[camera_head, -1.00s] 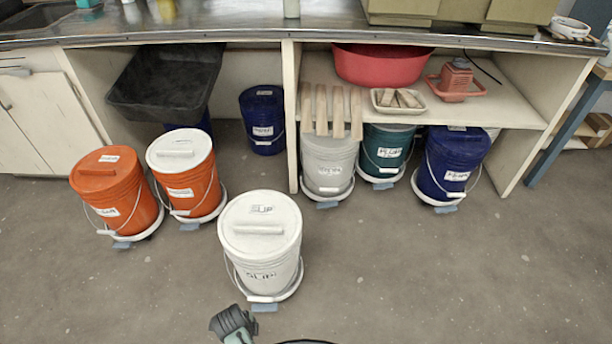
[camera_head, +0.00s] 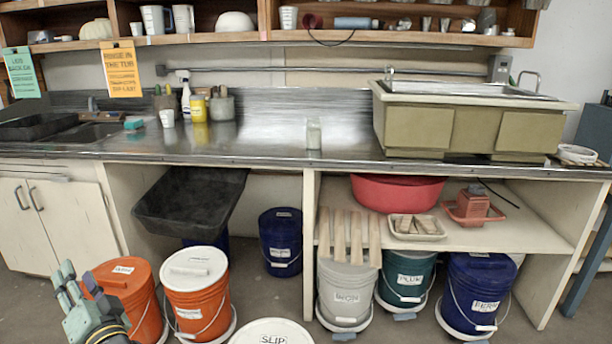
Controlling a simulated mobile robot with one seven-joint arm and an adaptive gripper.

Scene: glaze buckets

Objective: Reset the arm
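My gripper (camera_head: 66,284) shows at the lower left of the head view, in front of the orange-lidded bucket (camera_head: 128,290) and hiding part of it. Its fingers point up and to the left. I see nothing held in it, but I cannot tell how far apart the fingertips are.
An orange bucket with a white lid (camera_head: 198,285) stands right of my gripper. Grey (camera_head: 346,293), green (camera_head: 407,279) and blue (camera_head: 482,293) buckets stand under the counter (camera_head: 270,150). A black tub (camera_head: 190,203) hangs low at the left. Shelves run along the top.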

